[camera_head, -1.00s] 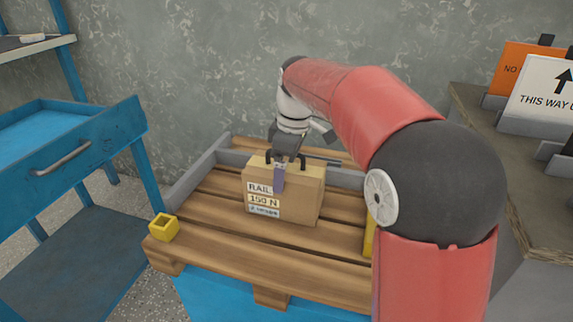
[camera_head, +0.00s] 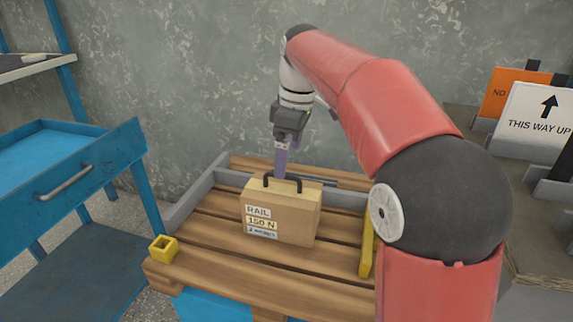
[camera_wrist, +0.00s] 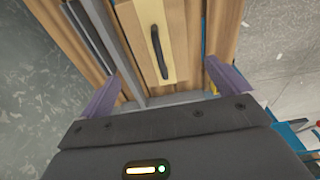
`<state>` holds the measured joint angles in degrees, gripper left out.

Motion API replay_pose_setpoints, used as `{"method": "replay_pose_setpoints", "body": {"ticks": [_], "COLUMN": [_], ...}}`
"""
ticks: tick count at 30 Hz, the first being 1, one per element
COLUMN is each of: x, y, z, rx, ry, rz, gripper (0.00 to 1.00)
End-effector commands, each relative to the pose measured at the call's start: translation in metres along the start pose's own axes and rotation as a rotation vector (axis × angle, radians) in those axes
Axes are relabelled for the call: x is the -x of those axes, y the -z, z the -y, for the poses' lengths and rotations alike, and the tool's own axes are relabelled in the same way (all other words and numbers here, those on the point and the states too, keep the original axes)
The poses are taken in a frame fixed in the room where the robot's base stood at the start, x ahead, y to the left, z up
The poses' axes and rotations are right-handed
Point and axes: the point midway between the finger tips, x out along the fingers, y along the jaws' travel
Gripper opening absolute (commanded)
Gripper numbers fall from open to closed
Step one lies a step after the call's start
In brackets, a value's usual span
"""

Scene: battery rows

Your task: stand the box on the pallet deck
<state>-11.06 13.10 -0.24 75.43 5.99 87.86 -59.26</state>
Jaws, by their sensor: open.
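The cardboard-brown box (camera_head: 290,220) stands upright on the wooden pallet deck (camera_head: 225,262). Its front carries labels reading RAIL and 150 N, and a black handle (camera_head: 283,180) arches from its top. My gripper (camera_head: 280,172) is just above and behind the box, with its purple fingers pointing down. In the wrist view my gripper (camera_wrist: 165,90) has its two fingers wide apart. The box top (camera_wrist: 172,15) and its handle lie ahead between the fingers, and nothing is held. The fingers look clear of the handle.
Grey rails (camera_head: 190,195) edge the pallet at the left and back. A yellow square socket (camera_head: 163,248) sits at the front left corner and a yellow bar (camera_head: 367,252) at the right. A blue drawer bench (camera_head: 95,165) stands left. Signs (camera_head: 535,120) stand on a right-hand shelf.

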Motion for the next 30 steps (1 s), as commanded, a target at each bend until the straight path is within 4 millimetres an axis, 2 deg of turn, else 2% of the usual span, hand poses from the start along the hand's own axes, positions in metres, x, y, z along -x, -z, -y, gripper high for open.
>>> {"method": "replay_pose_setpoints", "body": {"ticks": [3,9,11,14,17,20,24,30], "x": [0.013,0.017,0.019,0.025,0.026,0.019,-0.006,-0.051], "y": [0.000,-0.002,-0.008,-0.027,-0.058,-0.093,-0.139,-0.184], "z": [0.000,0.001,0.006,0.021,0.049,0.081,0.128,0.178], "rx": [-0.001,-0.009,-0.035,-0.139,-0.309,-0.505,-0.769,-1.052], "ry": [0.000,-0.003,-0.013,-0.052,-0.112,-0.180,-0.264,-0.343], "rz": [0.000,0.000,-0.003,-0.018,-0.047,-0.089,-0.165,-0.270], "gripper": [1.00,1.00,1.00,1.00,1.00,1.00,1.00,1.00]}}
